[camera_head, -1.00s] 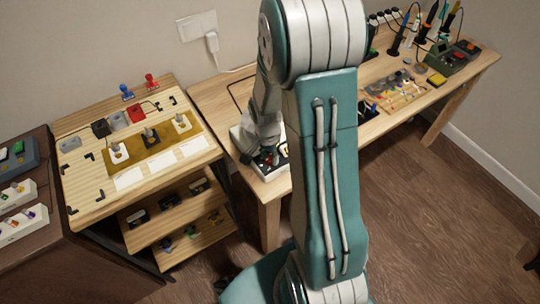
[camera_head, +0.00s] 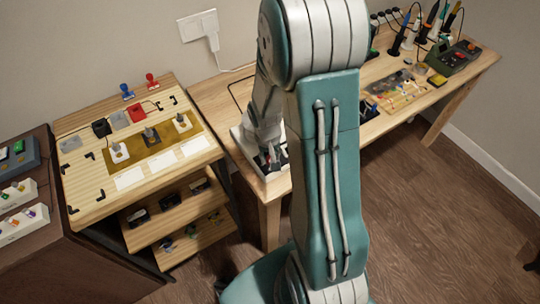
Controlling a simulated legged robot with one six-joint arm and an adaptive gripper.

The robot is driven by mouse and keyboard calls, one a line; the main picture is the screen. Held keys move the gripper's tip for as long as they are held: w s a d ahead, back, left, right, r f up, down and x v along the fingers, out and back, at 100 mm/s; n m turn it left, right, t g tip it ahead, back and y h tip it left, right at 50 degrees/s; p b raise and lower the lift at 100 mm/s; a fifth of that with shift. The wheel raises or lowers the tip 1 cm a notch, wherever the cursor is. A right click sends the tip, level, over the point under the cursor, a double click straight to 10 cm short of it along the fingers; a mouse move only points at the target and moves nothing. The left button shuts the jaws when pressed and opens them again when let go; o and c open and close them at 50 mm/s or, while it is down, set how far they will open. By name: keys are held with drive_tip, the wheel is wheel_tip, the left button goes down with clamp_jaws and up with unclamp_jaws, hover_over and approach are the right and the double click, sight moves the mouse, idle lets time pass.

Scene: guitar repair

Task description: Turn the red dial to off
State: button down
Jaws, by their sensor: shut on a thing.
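A white box with a dark top panel (camera_head: 246,149) stands on the wooden bench, left of my arm's big teal link. My gripper (camera_head: 270,159) points down at this panel and is shut on the red dial. The fingers and wrist cover the dial, so its pointer and setting cannot be read. My arm also hides the right part of the box.
A wooden bench (camera_head: 212,98) carries a soldering set and a parts tray (camera_head: 400,92) on the right. A slanted board with switches (camera_head: 92,180) stands on the left. A dark cabinet with small boxes is at far left.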

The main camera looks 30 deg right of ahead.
sight(267, 158)
drive_tip(key=shift+w+r+n, duration=0.1)
drive_tip(key=shift+w+n, duration=0.05)
drive_tip(key=shift+n, duration=0.45)
drive_tip(key=shift+c, duration=1.7)
unclamp_jaws()
wheel_tip(267, 158, up, 12)
drive_tip(key=shift+a, duration=0.45)
